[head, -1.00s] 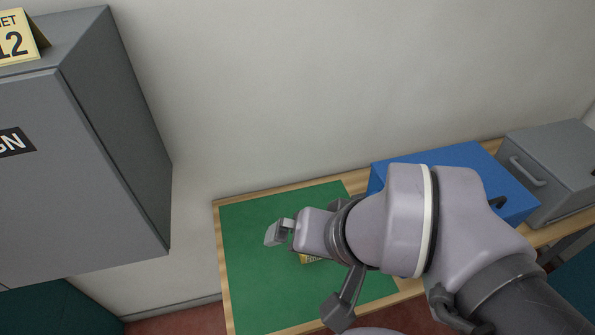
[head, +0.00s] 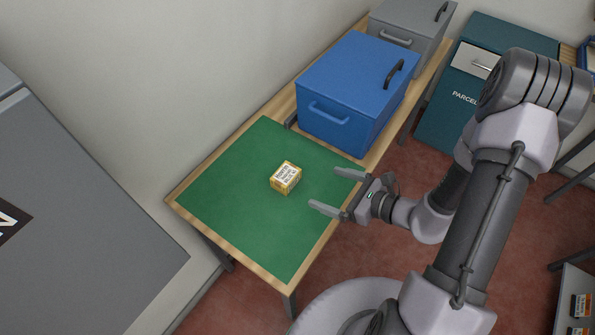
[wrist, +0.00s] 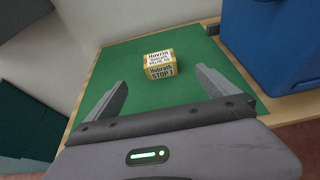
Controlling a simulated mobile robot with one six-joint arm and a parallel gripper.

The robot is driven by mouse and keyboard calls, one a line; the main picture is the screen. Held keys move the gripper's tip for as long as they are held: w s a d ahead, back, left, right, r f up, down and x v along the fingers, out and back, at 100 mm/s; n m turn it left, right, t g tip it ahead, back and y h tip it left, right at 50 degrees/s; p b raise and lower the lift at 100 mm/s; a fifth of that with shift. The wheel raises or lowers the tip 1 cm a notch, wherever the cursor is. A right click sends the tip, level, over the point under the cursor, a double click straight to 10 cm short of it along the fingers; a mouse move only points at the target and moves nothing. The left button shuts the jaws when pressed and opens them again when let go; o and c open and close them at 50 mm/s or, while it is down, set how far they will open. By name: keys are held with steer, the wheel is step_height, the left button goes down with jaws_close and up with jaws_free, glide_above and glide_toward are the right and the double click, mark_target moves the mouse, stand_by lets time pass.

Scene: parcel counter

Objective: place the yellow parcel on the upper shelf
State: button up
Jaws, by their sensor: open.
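The yellow parcel (head: 286,178) is a small box with white printed labels. It sits on the green mat (head: 240,205) on the wooden table. My gripper (head: 335,190) is open and empty, at the table's front edge, with its fingers pointing at the parcel and a gap between them. In the wrist view the parcel (wrist: 159,64) lies ahead of and between the two open fingers (wrist: 158,88), apart from them. I cannot make out an upper shelf in these frames.
A blue box (head: 350,90) with handles stands at the mat's back right, with a grey box (head: 412,30) behind it. A teal cabinet (head: 470,110) stands at the right. A grey cabinet (head: 90,200) fills the left. The mat around the parcel is clear.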

mark_target(293, 178)
steer(key=b+x, duration=0.2)
steer(key=x, duration=0.8)
steer(key=shift+w+a+f+b, duration=0.15)
steer(key=shift+a+f+b, duration=0.1)
steer(key=shift+b, duration=0.05)
steer(key=b+x, duration=0.1)
steer(key=x, duration=0.1)
steer(key=b+x, duration=0.1)
steer(key=x, duration=0.2)
steer(key=shift+a+f, duration=0.2)
steer(key=shift+f, duration=0.25)
steer(key=shift+r, duration=0.1)
steer(key=c, duration=1.8)
